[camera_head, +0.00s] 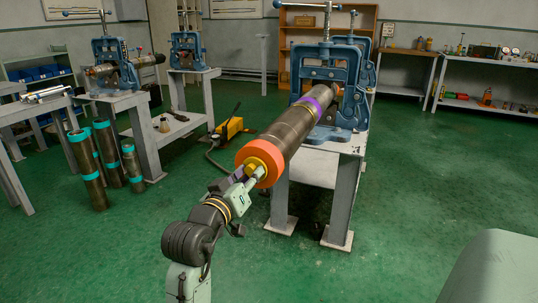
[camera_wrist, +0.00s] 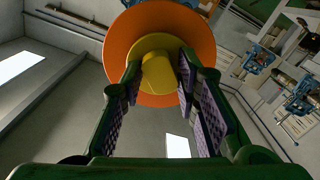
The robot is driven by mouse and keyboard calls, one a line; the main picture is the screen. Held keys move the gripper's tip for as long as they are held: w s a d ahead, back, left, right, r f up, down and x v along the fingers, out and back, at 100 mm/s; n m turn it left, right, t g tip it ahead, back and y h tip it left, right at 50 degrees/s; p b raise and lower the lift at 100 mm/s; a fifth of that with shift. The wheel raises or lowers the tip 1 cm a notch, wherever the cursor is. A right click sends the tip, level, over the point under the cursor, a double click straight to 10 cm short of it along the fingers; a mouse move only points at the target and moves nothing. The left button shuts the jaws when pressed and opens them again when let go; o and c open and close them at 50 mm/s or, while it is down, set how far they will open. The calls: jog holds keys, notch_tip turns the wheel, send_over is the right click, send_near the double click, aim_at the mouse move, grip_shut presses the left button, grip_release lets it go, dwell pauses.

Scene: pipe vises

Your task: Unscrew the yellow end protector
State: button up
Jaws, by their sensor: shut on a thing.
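The yellow end protector (camera_head: 259,161) sits at the near end of a dark pipe (camera_head: 287,132), inside an orange ring (camera_head: 249,152). In the wrist view the yellow protector (camera_wrist: 158,72) shows as a disc with a narrower knob, in front of the orange ring (camera_wrist: 198,33). The pipe is clamped in a blue vise (camera_head: 322,92) and has a purple band near the vise. My gripper (camera_head: 254,173) is at the pipe's near end, its padded fingers on both sides of the yellow knob and shut on it. The exact finger contact is partly hidden.
The vise stands on a grey table (camera_head: 330,172). Several pipes with teal bands (camera_head: 92,170) stand on the floor at left, near other vise tables (camera_head: 130,105). A yellow pump (camera_head: 230,128) lies behind my arm.

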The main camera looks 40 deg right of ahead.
grip_shut()
jog(key=shift+r+n+p, duration=0.15)
jog(key=shift+n+p, duration=0.15)
jog(key=shift+p, duration=0.2)
jog(key=n+p, duration=0.6)
jog(key=p, duration=0.2)
jog(key=shift+r+n, duration=0.15)
jog(key=shift+n, duration=0.15)
jog(key=n+p, duration=0.5)
jog(key=p, duration=0.2)
jog(key=shift+a+n+p, duration=0.1)
jog(key=shift+n+p, duration=0.25)
jog(key=shift+n, duration=0.05)
jog(key=shift+f+n+b, duration=0.2)
jog(key=shift+n+b, duration=0.1)
jog(key=shift+n, duration=0.1)
jog(key=shift+w, duration=0.1)
